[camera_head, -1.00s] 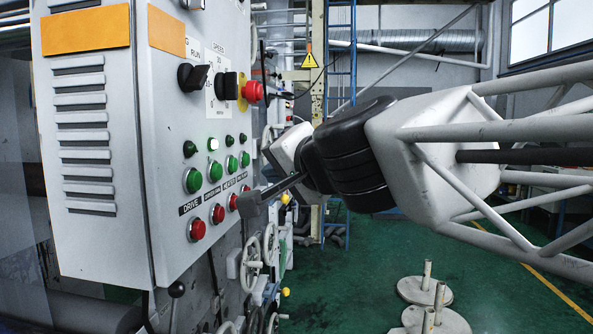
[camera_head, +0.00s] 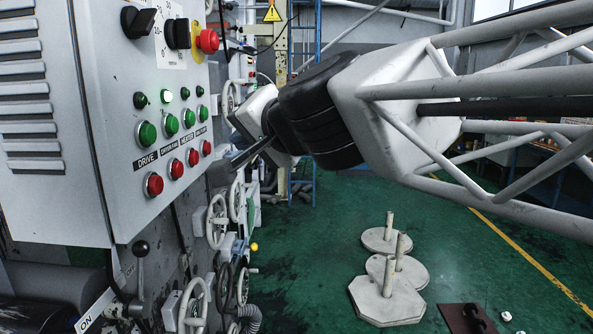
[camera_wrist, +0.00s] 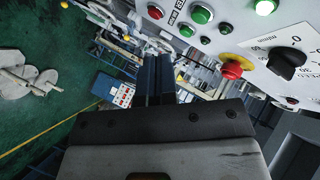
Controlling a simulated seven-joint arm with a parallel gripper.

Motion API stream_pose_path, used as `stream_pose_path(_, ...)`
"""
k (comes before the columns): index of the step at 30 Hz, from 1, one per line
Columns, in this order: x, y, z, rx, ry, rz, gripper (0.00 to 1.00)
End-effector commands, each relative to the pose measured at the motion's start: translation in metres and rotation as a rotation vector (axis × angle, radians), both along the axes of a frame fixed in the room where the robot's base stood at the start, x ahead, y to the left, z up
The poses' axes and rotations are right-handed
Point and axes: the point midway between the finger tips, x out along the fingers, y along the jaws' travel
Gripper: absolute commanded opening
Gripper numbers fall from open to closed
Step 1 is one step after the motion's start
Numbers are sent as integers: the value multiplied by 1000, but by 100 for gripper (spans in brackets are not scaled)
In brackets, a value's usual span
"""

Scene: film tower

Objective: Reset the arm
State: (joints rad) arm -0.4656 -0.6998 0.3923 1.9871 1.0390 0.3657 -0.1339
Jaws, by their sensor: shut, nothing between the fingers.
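My gripper (camera_head: 243,160) is in the middle of the head view, at the end of my white and black arm that comes in from the right. Its fingers are shut and empty. They point left toward the grey control panel (camera_head: 95,205), just right of its red buttons and apart from them as far as I can see. In the wrist view my gripper (camera_wrist: 160,65) points away over the floor, with the panel (camera_wrist: 225,35) at the upper right.
The panel bears green buttons (camera_head: 147,134), red buttons (camera_head: 153,184), black knobs (camera_head: 138,20) and a red stop button (camera_head: 207,41). Handwheels (camera_head: 216,221) and a lever (camera_head: 140,248) sit below it. Pale weights with posts (camera_head: 387,300) stand on the open green floor (camera_head: 320,235).

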Motion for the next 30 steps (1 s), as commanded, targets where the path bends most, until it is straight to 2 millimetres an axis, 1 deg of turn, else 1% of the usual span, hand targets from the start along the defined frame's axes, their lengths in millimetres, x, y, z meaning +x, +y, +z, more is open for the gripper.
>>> stream_pose_path(5, -2, -31, -41, -127, 31, 6, 0)
stream_pose_path(6, -4, -39, -54, -163, 43, 7, 0)
stream_pose_path(8, -7, -53, -72, -220, 62, 11, 0)
stream_pose_path(12, -17, -89, -117, -357, 121, 17, 0)
stream_pose_path(14, -23, -105, -136, -415, 150, 19, 0)
stream_pose_path(15, -27, -115, -149, -454, 172, 21, 0)
stream_pose_path(20, -48, -160, -197, -604, 270, 22, 0)
stream_pose_path(24, -72, -200, -237, -729, 369, 21, 0)
stream_pose_path(27, -91, -227, -263, -814, 443, 19, 0)
stream_pose_path(30, -109, -250, -283, -885, 511, 18, 0)
